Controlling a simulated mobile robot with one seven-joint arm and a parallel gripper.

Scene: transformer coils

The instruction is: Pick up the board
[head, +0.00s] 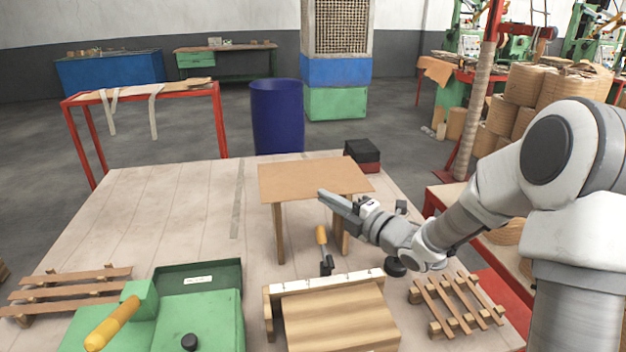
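A flat brown board (305,178) lies level, raised above the pale wooden table on upright wooden supports (279,232). My gripper (324,194) comes in from the right and overlaps the board's front edge in the picture. Whether it touches the board or is only in front of it, I cannot tell. The finger gap is not clear from this angle, so I cannot see if it is open or shut.
A black and red box (362,155) stands just behind the board's right corner. A yellow-handled tool (322,238) is below the board's front edge. A slatted wooden piece (335,315), a green machine (205,310) and small pallets (455,303) fill the front. The table's left (170,205) is clear.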

